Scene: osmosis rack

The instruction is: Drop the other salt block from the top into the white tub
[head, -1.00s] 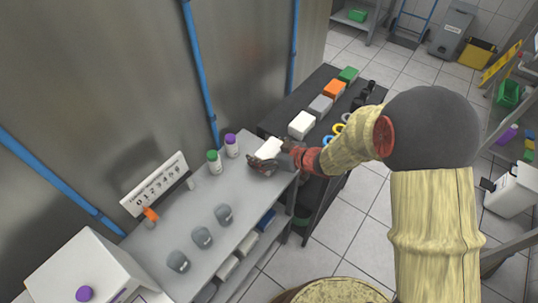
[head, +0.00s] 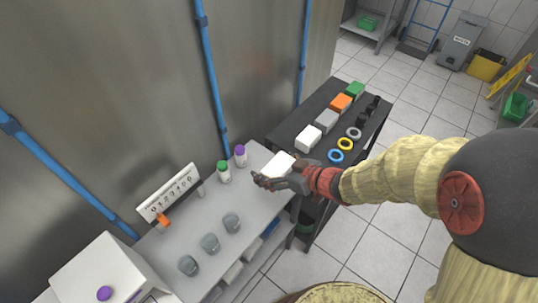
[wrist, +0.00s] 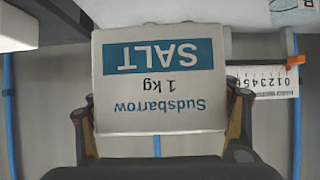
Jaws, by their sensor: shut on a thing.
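My gripper (head: 268,184) is shut on a white salt block (head: 278,165) above the far right end of the grey bench. The block's face fills the middle of the wrist view (wrist: 160,85). It has a blue band reading SALT and the words Sudsbarrow 1 kg, upside down in the picture. The two fingers (wrist: 158,118) hold its sides. A white box-shaped thing (head: 85,275) with a purple round part stands at the lower left of the head view; I cannot tell whether it is the white tub.
The bench (head: 200,270) carries several grey cups, a green-capped bottle (head: 224,172), a purple-capped bottle (head: 240,156) and a numbered strip (head: 168,193) by the wall. A dark table (head: 285,125) behind holds coloured blocks and rings. Blue pipes run down the wall.

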